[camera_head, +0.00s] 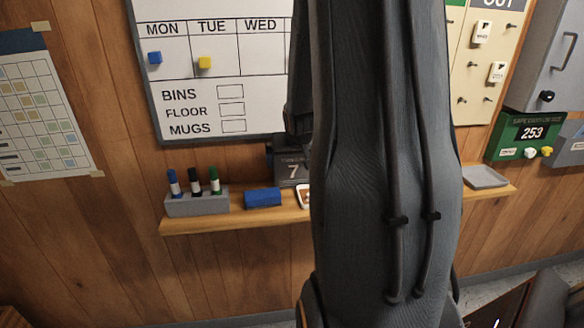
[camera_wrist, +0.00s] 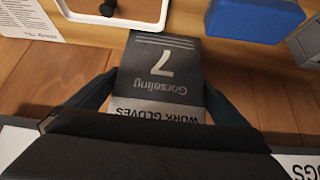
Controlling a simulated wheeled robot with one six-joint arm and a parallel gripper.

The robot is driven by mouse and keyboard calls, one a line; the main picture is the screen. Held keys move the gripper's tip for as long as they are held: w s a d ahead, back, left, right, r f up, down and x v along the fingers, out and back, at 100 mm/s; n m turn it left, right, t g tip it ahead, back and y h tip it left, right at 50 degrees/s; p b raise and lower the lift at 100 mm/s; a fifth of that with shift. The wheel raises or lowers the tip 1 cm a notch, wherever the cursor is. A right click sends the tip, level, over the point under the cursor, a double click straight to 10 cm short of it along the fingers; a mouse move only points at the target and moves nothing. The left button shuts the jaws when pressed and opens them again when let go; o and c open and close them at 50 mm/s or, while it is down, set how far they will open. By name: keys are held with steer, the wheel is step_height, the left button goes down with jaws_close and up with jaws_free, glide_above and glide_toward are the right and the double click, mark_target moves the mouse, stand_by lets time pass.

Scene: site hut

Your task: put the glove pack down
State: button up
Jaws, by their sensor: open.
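The glove pack (camera_head: 292,170) is a dark grey pack marked with a 7. It is upright at the back of the wooden shelf (camera_head: 240,220), close to the wall below the whiteboard. Its lower edge appears to meet the shelf. In the wrist view the glove pack (camera_wrist: 160,75) shows upside down, with "WORK GLOVES" on it. My gripper (camera_wrist: 160,88) is open, with one finger on each side of the pack's upper part. My arm hides much of the shelf in the head view, and the gripper body covers the pack's top in the wrist view.
Left of the pack are a blue eraser (camera_head: 262,197) and a grey marker holder (camera_head: 197,203) with markers. A small white-rimmed tray (camera_wrist: 112,20) lies in front of the pack. A grey tray (camera_head: 486,178) is at the shelf's right end. The whiteboard (camera_head: 190,100) hangs above.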

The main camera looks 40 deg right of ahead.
steer(key=shift+c, duration=0.3)
steer(key=c, duration=0.8)
steer(key=shift+c, duration=0.2)
